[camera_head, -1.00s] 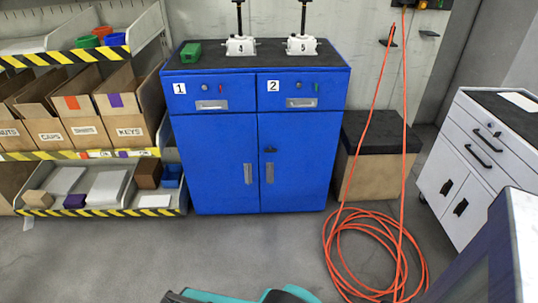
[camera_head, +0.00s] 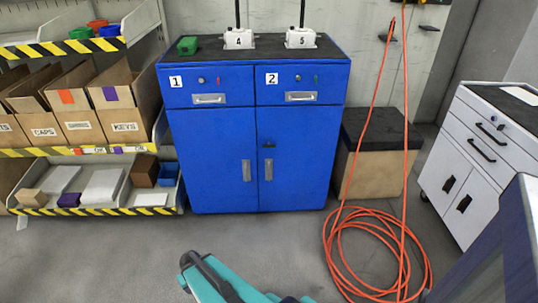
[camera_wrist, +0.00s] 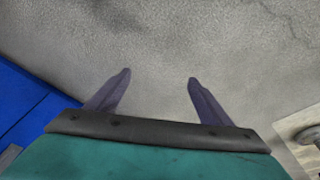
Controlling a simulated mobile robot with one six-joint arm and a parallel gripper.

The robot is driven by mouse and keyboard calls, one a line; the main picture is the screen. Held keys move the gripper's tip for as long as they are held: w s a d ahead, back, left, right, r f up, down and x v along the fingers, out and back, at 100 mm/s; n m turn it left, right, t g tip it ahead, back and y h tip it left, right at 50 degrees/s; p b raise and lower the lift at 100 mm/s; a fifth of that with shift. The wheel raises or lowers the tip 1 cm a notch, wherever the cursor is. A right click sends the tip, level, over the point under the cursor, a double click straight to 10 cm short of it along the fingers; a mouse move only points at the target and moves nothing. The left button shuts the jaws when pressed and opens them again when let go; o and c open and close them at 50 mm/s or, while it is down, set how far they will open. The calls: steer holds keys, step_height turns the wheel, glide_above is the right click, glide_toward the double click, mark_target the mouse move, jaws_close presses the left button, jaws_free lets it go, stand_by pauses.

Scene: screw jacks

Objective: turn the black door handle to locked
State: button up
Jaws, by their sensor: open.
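The black door handle (camera_head: 268,145) is a small dark piece on the right door of the blue cabinet (camera_head: 210,150), near the seam between the two doors. Its exact angle is too small to tell. Both doors look shut. In the wrist view my gripper (camera_wrist: 160,80) shows two dark fingers wide apart with nothing between them. Behind them is bare grey surface, with a blue surface at the left edge. In the head view my teal arm shows at the bottom middle, well in front of and below the handle.
An orange cable (camera_head: 375,250) lies coiled on the floor right of the cabinet and runs upward. A black-topped box (camera_head: 372,130) stands beside the cabinet. Shelving with cartons (camera_head: 125,105) is at left, a white drawer cabinet (camera_head: 465,165) at right. Floor before the doors is clear.

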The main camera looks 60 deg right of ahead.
steer(key=w+d+r+m+t+h+b, duration=0.1)
steer(key=w+d+r+t, duration=0.15)
steer(key=d, duration=0.55)
steer(key=w+d+r+m+t+h+b, duration=0.1)
steer(key=w+d+h+b, duration=0.1)
steer(key=w+d, duration=0.35)
steer(key=m+t+h+b, duration=0.5)
steer(key=h+b, duration=0.2)
steer(key=h, duration=0.4)
glide_toward(269, 147)
steer(key=v, duration=0.6)
steer(key=shift+s+d+r, duration=0.1)
steer(key=shift+d+r, duration=0.1)
steer(key=shift+r, duration=0.25)
steer(key=shift+d, duration=0.1)
steer(key=shift+f+b+x, duration=0.15)
steer(key=shift+b+x, duration=0.1)
steer(key=shift+x, duration=3.15)
steer(key=shift+f+b+x, duration=0.15)
steer(key=shift+b+x, duration=0.05)
steer(key=shift+x, duration=3.2)
